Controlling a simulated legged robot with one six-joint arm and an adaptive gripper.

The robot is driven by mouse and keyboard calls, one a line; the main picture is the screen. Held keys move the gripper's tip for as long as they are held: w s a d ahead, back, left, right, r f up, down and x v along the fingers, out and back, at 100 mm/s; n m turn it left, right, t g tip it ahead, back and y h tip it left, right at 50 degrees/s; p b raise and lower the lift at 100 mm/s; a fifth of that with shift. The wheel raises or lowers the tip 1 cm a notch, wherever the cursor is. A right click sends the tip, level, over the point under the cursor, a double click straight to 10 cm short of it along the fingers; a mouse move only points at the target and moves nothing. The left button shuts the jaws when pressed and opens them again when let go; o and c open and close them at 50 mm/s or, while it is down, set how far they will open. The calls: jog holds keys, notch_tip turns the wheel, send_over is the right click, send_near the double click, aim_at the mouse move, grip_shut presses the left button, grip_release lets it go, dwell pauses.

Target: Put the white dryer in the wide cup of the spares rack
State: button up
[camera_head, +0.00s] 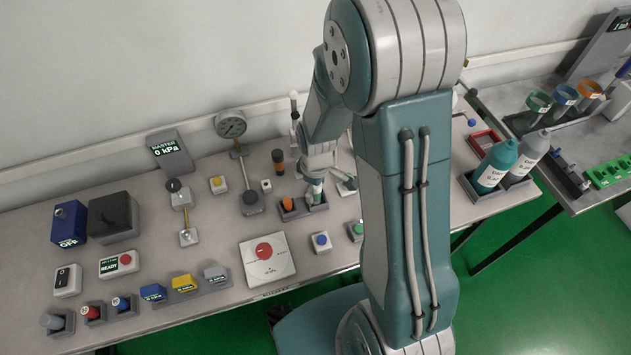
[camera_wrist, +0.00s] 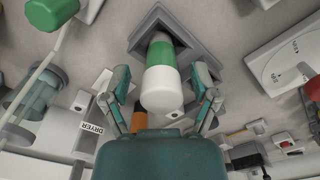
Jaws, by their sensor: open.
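A white cylinder with a green band, seemingly the white dryer (camera_wrist: 162,88), stands between my fingers in the wrist view. Its far end sits in a square grey cup (camera_wrist: 197,42). My gripper (camera_wrist: 162,95) is open, with a finger on each side of the cylinder and a visible gap at each. In the head view my gripper (camera_head: 317,172) points down over a small dark rack (camera_head: 302,213), seemingly the spares rack. I cannot tell which cup is the wide one.
A DRYER label (camera_wrist: 91,127) and a clear cylinder (camera_wrist: 32,95) are at left in the wrist view. My arm hides part of the bench.

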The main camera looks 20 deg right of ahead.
notch_tip(320, 180, up, 12)
jog(key=s+r+m+t, duration=0.5)
jog(key=s+r+m, duration=0.4)
jog(key=s+r, duration=0.5)
notch_tip(320, 180, up, 2)
jog(key=shift+s+r+t, duration=0.1)
jog(key=shift+s+t, duration=0.05)
jog(key=shift+t, duration=0.15)
dwell(0.8)
